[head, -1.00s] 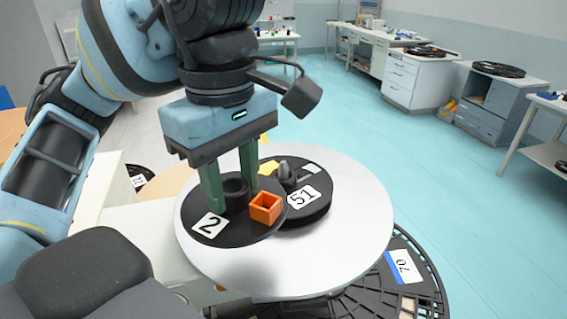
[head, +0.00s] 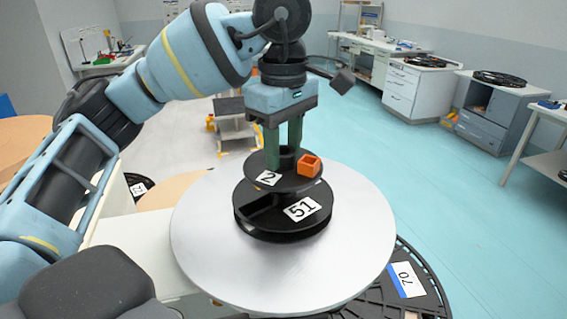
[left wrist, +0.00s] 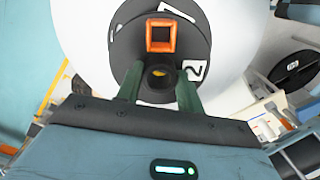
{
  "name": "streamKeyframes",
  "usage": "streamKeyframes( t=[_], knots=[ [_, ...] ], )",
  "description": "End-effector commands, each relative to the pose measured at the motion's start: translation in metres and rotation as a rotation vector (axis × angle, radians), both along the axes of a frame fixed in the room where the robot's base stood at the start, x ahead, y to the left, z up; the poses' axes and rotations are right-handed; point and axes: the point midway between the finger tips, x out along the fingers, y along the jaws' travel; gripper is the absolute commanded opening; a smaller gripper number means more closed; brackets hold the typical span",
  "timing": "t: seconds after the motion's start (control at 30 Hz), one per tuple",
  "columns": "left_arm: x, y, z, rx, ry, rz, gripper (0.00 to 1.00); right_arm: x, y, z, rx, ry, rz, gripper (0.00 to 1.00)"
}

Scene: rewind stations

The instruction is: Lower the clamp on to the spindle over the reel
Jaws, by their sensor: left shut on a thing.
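The clamp (head: 290,185) is a black disc with a label "2", an upright hub and an orange square box (head: 309,166). My left gripper (head: 285,158) is shut on its hub, with a green finger on each side. The clamp is level over the black reel (head: 262,222), labelled "51", which lies on a round silver table (head: 210,245). Whether clamp and reel touch cannot be told. The spindle is hidden under the clamp. In the left wrist view the clamp (left wrist: 125,52) overlaps the reel, and a small yellow spot shows inside the hub's hole. My right gripper is not in view.
A larger black reel (head: 425,290), labelled "70", lies lower, beyond the table's right edge. A small trolley (head: 232,125) stands behind. White workbenches and a grey cabinet (head: 485,115) line the far right. The silver table is bare around the reel.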

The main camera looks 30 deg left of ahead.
Motion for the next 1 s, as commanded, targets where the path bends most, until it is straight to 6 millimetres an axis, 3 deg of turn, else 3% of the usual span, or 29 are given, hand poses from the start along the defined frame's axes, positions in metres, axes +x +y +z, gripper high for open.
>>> streamKeyframes(
  t=[0.3,0.67,0.7,0.87,1.0],
  knots=[
    [-0.001,0.000,-0.031,-0.001,-0.003,0.003,0.05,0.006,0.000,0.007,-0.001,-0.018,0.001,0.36],
    [-0.001,0.000,-0.037,-0.002,0.001,0.002,0.05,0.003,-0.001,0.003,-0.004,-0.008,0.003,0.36],
    [-0.001,0.000,-0.038,-0.001,0.002,0.002,0.38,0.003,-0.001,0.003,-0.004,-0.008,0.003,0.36],
    [-0.001,0.000,-0.037,-0.001,0.001,0.002,0.59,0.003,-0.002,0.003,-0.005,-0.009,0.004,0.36],
    [-0.001,0.000,-0.037,-0.001,0.001,0.002,0.59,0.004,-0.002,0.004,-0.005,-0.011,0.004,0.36]
  ],
)
